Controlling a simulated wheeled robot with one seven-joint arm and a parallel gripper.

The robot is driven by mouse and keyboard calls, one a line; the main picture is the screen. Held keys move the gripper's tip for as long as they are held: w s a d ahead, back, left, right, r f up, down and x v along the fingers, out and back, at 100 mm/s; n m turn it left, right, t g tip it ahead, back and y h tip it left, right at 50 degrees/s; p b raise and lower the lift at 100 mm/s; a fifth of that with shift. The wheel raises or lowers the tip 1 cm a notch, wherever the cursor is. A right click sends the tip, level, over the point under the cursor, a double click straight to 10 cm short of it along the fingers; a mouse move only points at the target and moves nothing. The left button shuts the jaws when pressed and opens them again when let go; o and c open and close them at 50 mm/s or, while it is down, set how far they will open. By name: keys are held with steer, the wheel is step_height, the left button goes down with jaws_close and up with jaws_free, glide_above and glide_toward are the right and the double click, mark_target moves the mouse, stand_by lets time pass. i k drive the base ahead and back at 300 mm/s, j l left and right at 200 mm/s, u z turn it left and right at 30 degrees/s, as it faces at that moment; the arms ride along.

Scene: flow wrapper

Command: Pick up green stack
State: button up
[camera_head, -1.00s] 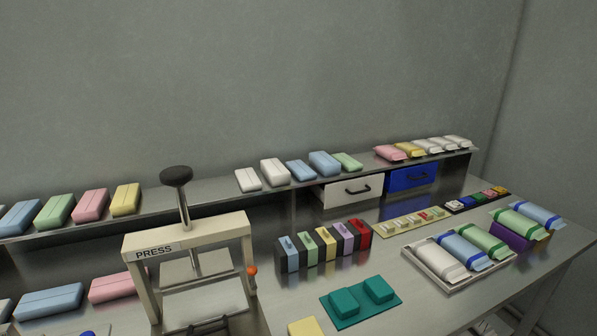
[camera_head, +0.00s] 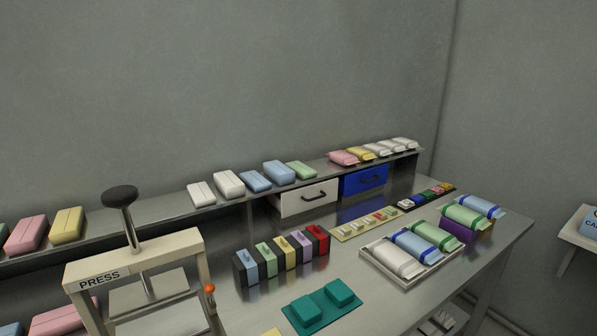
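Several green things are in view, and I cannot tell which one is the green stack. A pale green block (camera_head: 302,170) lies on the back shelf, right of the blue blocks. A green wrapped pack (camera_head: 433,235) with a darker green band lies in the tray on the right of the bench. Another green pack (camera_head: 461,215) lies behind it, on a purple box. A small pale green block (camera_head: 266,257) stands in the row of coloured dark-sided blocks. My gripper is not in view.
The cream press (camera_head: 135,262) with a black knob stands at left. A teal mat (camera_head: 322,307) with two teal blocks lies at the front. The tray (camera_head: 369,255) also holds white and blue packs. A white side table (camera_head: 573,235) is at far right.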

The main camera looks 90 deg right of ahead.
mark_target(302, 170)
steer(key=k+l+z, duration=0.1)
steer(key=k+l, duration=0.25)
steer(key=k+l+z, duration=0.15)
steer(key=k+l, duration=0.25)
steer(key=k+l+z, duration=0.1)
steer(key=k+l, duration=0.35)
steer(key=k+l+z, duration=0.15)
steer(key=k+l, duration=0.2)
steer(key=l, duration=0.15)
steer(key=k+l+z, duration=0.1)
steer(key=k+l, duration=0.2)
steer(key=l, duration=0.2)
